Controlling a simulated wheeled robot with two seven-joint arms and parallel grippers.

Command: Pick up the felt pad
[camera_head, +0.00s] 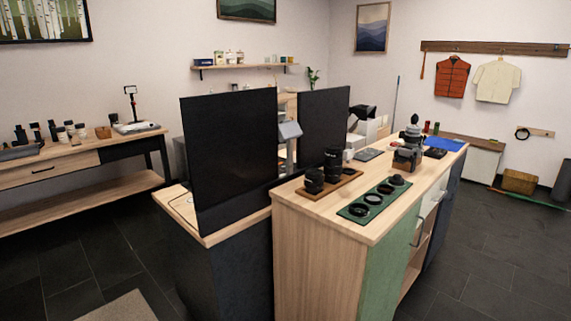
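A flat green pad (353,211) lies near the front right edge of the wooden counter, with several dark round rings or caps on it. A flat blue pad (448,144) lies at the counter's far end, partly behind other items. I cannot tell from this distance which of these, if either, is the felt pad. Neither of my grippers shows in the head view.
The wooden counter (289,201) also holds a brown tray (352,175) with dark lenses and a camera (408,153). Two tall black panels (234,150) (325,125) stand to the left. Dark tiled floor (480,262) is open to the right.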

